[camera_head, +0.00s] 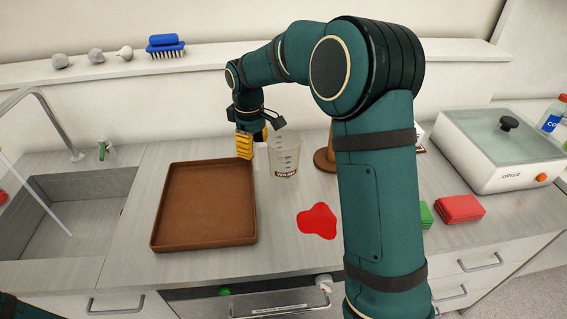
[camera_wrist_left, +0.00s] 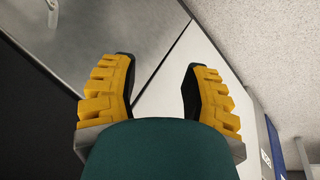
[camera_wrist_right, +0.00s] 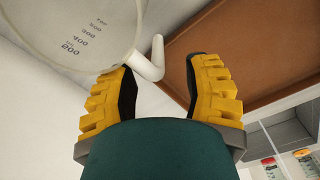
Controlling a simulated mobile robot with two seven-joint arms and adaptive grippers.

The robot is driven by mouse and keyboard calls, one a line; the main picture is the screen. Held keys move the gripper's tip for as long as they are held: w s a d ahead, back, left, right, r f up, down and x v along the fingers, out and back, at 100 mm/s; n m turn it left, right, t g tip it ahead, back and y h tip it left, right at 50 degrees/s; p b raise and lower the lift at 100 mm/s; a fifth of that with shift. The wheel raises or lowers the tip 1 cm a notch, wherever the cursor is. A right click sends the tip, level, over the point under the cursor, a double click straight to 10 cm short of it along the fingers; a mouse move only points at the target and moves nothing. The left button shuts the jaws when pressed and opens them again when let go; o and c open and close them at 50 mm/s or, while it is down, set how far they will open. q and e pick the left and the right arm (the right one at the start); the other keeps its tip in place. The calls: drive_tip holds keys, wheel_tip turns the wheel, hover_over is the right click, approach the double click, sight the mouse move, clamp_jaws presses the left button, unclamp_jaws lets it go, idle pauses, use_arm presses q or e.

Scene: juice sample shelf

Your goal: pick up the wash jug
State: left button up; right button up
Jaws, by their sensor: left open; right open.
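The wash jug (camera_head: 287,157) is a clear beaker-like vessel with a dark WASH label. It stands upright on the counter, just right of the brown tray. My right gripper (camera_head: 254,146) is open at the jug's left, handle side. In the right wrist view, the jug (camera_wrist_right: 75,35) fills the upper left with its printed scale. Its pale handle (camera_wrist_right: 153,60) shows at the opening between the fingertips of my right gripper (camera_wrist_right: 162,72); contact cannot be told. My left gripper (camera_wrist_left: 160,85) is open and empty in its wrist view, away from the jug.
The brown tray (camera_head: 162,205) is empty, beside the sink (camera_head: 85,205). A red patch (camera_head: 318,220) lies on the counter in front of the jug. A wooden stand (camera_head: 324,161) is partly hidden by my right arm. Red pads (camera_head: 460,208) and a dryer (camera_head: 500,150) are at right.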

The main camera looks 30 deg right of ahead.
wheel_tip(320, 180, down, 4)
drive_tip(key=shift+w+d+b, duration=0.1)
drive_tip(key=shift+d+b, duration=0.05)
drive_tip(key=shift+b, duration=0.3)
drive_tip(key=shift+r, duration=0.1)
clamp_jaws()
